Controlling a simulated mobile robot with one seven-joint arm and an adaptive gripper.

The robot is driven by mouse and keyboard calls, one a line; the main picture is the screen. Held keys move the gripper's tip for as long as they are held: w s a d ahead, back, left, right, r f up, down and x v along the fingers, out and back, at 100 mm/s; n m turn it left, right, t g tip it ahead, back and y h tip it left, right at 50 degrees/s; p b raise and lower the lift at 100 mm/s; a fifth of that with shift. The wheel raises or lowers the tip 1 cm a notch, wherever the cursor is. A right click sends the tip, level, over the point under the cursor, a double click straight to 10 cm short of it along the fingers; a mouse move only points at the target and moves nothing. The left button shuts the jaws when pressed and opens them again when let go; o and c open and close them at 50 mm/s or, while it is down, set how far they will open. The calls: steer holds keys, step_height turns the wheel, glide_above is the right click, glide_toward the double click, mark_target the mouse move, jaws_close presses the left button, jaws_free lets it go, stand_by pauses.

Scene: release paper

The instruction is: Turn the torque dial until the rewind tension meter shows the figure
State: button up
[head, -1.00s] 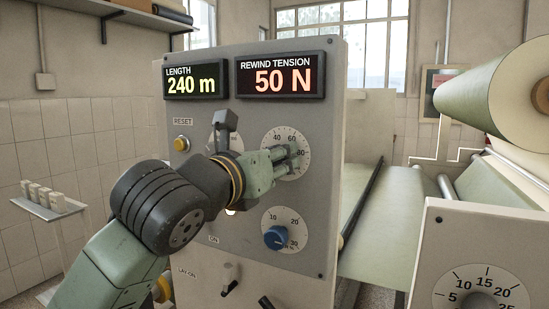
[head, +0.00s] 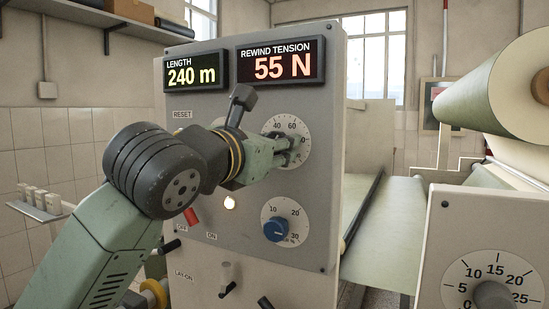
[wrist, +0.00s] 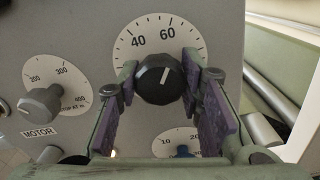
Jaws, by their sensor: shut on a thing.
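The rewind tension meter (head: 281,66) reads 55 N in orange figures at the top right of the panel. My gripper (wrist: 161,88) is shut on this knob, with one purple-padded finger on each side. In the head view my gripper (head: 284,150) hides most of the knob, and part of the scale plate (head: 300,134) shows around it.
A blue knob (head: 276,229) with its own scale sits below. The length meter (head: 193,76) reads 240 m. A red switch (head: 191,217) and a lit lamp (head: 229,202) sit below my wrist.

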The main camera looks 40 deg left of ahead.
steer(key=o, duration=1.2)
steer(key=shift+c, duration=0.2)
steer(key=v, duration=1.2)
